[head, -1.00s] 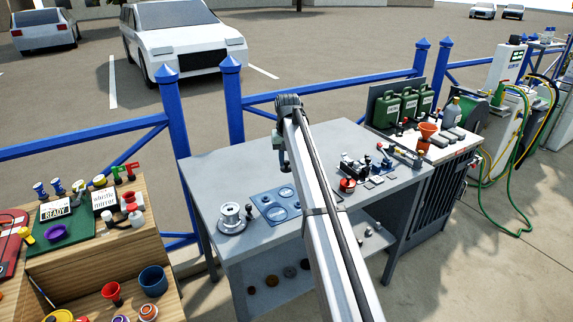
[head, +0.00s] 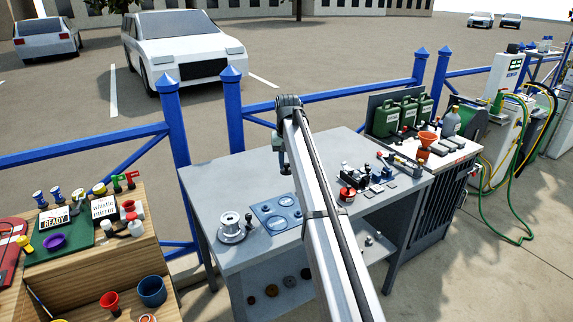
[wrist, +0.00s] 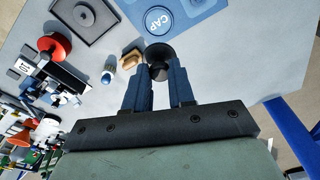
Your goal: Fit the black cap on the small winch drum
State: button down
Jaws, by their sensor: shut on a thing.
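In the wrist view my gripper (wrist: 160,88) is shut on the black cap (wrist: 159,56), a dark round piece at its fingertips. The cap is over the bench top, beside the blue mat, whose nearest disc reads CAP. A silver winch drum (head: 230,222) on a round base stands at the bench's left end. A small dark upright piece (head: 249,220) is just right of it; I cannot tell whether that is the small drum.
The blue mat (head: 264,209) with round marks lies right of the silver drum. A red-and-black round item (head: 347,194) and several small parts lie on the bench's right half. Green cans (head: 408,113) stand behind. The bench's back left is clear.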

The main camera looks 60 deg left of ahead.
jog(key=shift+r, duration=0.15)
jog(key=s+d+n, duration=0.1)
jog(key=s, duration=0.6)
jog(key=s+d, duration=0.1)
jog(key=s, duration=0.7)
jog(key=s+f+n, duration=0.1)
jog(key=s, duration=0.6)
jog(key=shift+s+d+n, duration=0.15)
jog(key=shift+d+n, duration=0.15)
jog(key=shift+d, duration=0.1)
jog(key=d, duration=0.2)
jog(key=d+n, duration=0.1)
jog(key=shift+s+f+g, duration=0.3)
jog(key=shift+s+f, duration=0.05)
jog(key=shift+s, duration=0.05)
jog(key=shift+n, duration=0.3)
jog(key=shift+f+n, duration=0.1)
jog(key=shift+n, duration=0.3)
jog(key=shift+f, duration=1.4)
